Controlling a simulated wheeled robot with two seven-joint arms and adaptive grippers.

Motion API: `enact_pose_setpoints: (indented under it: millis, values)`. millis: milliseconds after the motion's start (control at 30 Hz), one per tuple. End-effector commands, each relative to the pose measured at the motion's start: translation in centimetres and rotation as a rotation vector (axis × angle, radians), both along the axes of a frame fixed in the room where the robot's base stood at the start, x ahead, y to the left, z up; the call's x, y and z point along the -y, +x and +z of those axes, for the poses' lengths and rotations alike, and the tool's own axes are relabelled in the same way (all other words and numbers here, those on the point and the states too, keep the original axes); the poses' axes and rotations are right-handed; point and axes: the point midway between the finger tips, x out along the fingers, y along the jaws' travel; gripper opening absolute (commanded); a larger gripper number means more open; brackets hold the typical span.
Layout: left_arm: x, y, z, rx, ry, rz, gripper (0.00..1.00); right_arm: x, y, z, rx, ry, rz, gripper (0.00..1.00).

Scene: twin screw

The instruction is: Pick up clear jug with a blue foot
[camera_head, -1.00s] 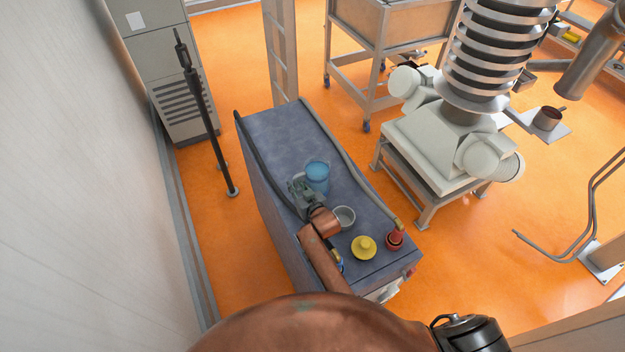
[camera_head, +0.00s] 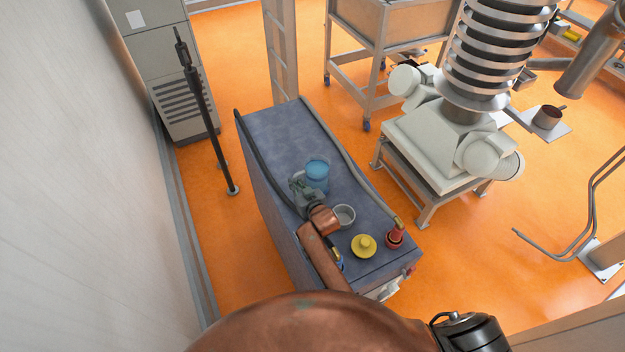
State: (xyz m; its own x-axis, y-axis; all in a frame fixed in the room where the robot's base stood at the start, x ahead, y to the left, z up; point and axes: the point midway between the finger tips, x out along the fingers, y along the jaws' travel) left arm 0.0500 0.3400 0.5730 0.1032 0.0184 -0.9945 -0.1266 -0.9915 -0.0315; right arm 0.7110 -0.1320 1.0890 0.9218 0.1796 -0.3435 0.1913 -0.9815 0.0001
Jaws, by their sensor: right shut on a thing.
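The clear jug (camera_head: 318,176) shows blue through its wall and stands out near the middle of the blue-grey cart top (camera_head: 272,132). My right gripper (camera_head: 308,186) is at the jug's near left side and is shut on it. The fingers partly hide the jug's lower part, and I cannot tell whether its bottom touches the cart top. My left gripper is not in view.
A grey cup (camera_head: 344,215), a yellow lidded piece (camera_head: 363,245) and a red piece (camera_head: 395,238) stand at the cart's near end. Dark rails edge the cart. The cart's far end is clear. A white machine (camera_head: 432,145) stands to the right.

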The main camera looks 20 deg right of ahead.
Motion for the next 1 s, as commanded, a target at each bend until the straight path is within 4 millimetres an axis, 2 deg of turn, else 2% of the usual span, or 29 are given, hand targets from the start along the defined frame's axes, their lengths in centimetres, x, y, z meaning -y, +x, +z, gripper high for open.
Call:
enact_pose_setpoints:
  millis: [300,633,767,867,1000]
  values:
    - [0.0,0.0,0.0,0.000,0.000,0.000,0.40,-0.1,0.0,0.0,0.000,0.000,0.001,0.00]
    - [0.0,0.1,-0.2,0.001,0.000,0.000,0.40,-0.1,0.2,0.9,0.012,-0.001,0.002,0.00]
    - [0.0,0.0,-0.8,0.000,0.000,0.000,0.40,-0.1,0.2,2.1,0.014,-0.001,0.002,0.00]
    - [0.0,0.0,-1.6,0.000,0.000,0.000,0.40,-0.1,0.2,3.8,0.016,0.000,0.002,0.00]
    - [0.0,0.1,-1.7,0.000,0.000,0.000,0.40,-0.1,-1.9,5.9,0.013,0.001,0.002,0.00]
